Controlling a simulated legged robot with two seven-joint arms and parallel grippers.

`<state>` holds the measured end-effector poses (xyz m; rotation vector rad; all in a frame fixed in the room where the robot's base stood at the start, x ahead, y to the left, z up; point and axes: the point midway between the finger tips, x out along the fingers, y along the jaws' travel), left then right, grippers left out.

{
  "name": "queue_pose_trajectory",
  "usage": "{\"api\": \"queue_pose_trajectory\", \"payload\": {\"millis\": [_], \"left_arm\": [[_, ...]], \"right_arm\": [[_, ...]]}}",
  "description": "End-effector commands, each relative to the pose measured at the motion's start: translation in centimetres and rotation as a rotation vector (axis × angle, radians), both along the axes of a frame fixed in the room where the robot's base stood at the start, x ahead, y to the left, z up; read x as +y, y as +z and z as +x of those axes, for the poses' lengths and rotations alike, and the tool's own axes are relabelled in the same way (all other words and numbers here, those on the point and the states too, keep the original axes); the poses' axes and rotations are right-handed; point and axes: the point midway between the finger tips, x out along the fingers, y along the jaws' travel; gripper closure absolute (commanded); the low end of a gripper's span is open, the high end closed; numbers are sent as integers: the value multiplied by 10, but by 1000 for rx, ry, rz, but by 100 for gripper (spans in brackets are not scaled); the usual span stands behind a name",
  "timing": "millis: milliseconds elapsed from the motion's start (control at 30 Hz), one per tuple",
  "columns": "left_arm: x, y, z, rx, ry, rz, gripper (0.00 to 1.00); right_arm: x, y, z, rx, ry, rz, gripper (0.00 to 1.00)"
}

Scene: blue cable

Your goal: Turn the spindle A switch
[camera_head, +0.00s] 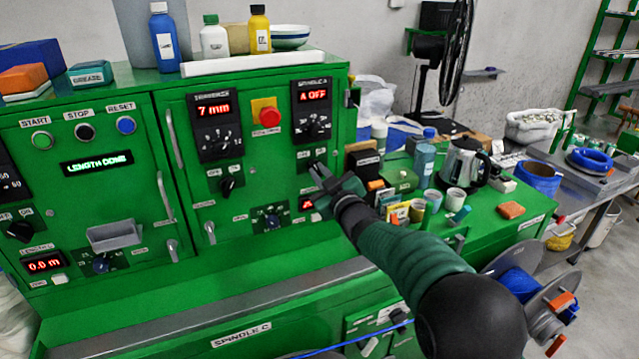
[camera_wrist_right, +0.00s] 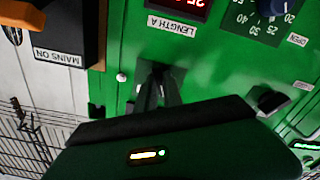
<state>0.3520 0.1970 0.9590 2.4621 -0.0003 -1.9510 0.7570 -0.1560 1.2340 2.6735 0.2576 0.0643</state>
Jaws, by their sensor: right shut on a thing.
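The spindle A panel (camera_head: 311,108) is on the right of the green cabinet, and its red display reads "A OFF". The OFF and ON labels of the spindle A switch sit just below it. My right gripper (camera_head: 318,172) is at this switch, its fingers shut on it. The fingers hide most of the knob, so its angle cannot be told. In the right wrist view, which is upside down, the fingers (camera_wrist_right: 156,88) meet the green panel next to the LENGTH A label (camera_wrist_right: 171,26). My left gripper is not in view.
Another dark switch (camera_head: 229,186) is left of my gripper, and a metal handle (camera_head: 209,233) stands out below it. A dark MAINS ON box (camera_wrist_right: 62,35) is close beside my gripper. Cups, bottles and a kettle (camera_head: 462,163) crowd the bench to the right.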

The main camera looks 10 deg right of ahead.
Motion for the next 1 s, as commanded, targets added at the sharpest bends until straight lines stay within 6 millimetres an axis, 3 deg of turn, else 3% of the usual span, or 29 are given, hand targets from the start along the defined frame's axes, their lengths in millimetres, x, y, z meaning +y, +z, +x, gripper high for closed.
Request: {"api": "queue_pose_trajectory", "payload": {"millis": [33, 700, 733, 867, 1000], "left_arm": [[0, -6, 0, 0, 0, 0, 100], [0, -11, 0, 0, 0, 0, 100], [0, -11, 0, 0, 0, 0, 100], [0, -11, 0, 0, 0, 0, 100], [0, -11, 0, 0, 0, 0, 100]], "right_arm": [[1, -11, -1, 13, 1, -20, 100], [1, -9, 0, 3, 0, -84, 100], [0, -9, 0, 4, 0, -84, 87], [0, -8, 0, 0, 0, -83, 70], [0, -5, -1, -6, 0, -82, 67]]}}
